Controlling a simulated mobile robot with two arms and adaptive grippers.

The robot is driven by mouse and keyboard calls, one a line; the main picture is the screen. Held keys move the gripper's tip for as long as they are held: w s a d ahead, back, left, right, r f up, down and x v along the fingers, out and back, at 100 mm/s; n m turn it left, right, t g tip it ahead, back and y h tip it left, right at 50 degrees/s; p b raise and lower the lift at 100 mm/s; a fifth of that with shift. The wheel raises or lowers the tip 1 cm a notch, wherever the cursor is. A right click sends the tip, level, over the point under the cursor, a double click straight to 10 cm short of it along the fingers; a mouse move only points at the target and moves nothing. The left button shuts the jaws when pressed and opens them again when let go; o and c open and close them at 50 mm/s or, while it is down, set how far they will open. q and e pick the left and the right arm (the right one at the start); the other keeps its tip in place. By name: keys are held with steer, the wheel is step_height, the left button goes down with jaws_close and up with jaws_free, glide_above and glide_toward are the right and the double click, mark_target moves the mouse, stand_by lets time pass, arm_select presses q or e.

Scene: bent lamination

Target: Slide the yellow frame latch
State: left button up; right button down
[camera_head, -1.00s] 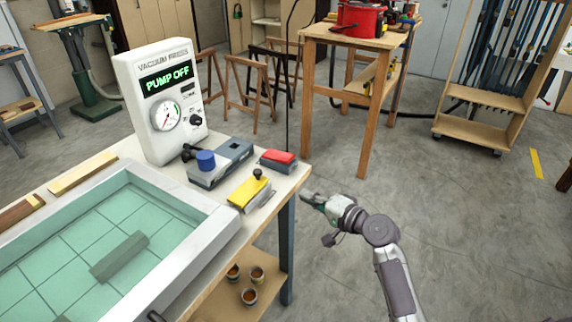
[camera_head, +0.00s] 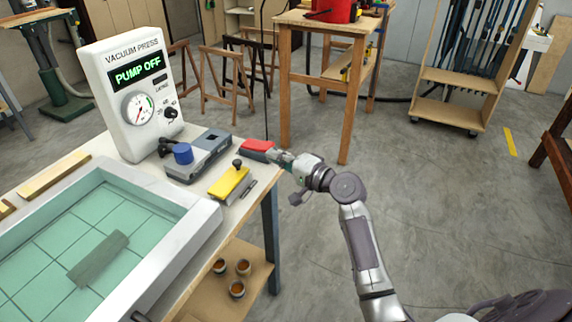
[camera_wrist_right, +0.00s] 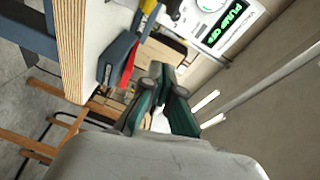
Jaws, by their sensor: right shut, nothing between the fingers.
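The yellow latch (camera_head: 229,183), a yellow block with a black knob on top, sits on a grey base near the right edge of the bench (camera_head: 247,205). A yellow piece at the top of the right wrist view (camera_wrist_right: 149,7) looks like the same latch, partly cut off. My right gripper (camera_head: 280,157) is shut and empty at the bench's right edge, beside the red-topped block and to the right of the latch. Its dark green fingers show in the right wrist view (camera_wrist_right: 160,88). Whether it touches the red-topped block is unclear. My left gripper is not in view.
The red-topped block (camera_head: 257,147) lies between gripper and grey unit with a blue knob (camera_head: 183,154). The vacuum press panel (camera_head: 134,100) reads PUMP OFF. A pale-framed tray (camera_head: 197,226) fills the bench's left. Cups (camera_head: 237,288) stand on the lower shelf.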

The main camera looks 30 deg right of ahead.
mark_target(229, 180)
steer(key=b+x, duration=0.1)
steer(key=x, duration=0.3)
steer(key=shift+f, duration=0.1)
steer(key=shift+s+a+f+p, duration=0.1)
steer(key=shift+a+p, duration=0.15)
steer(key=shift+a, duration=0.35)
steer(key=shift+s+a+f+p, duration=0.1)
steer(key=shift+a+p, duration=0.15)
steer(key=shift+a, duration=0.35)
steer(key=shift+s+a, duration=0.25)
steer(key=shift+a, duration=0.35)
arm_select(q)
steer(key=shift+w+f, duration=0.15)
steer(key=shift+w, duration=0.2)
arm_select(e)
steer(key=shift+f, duration=0.1)
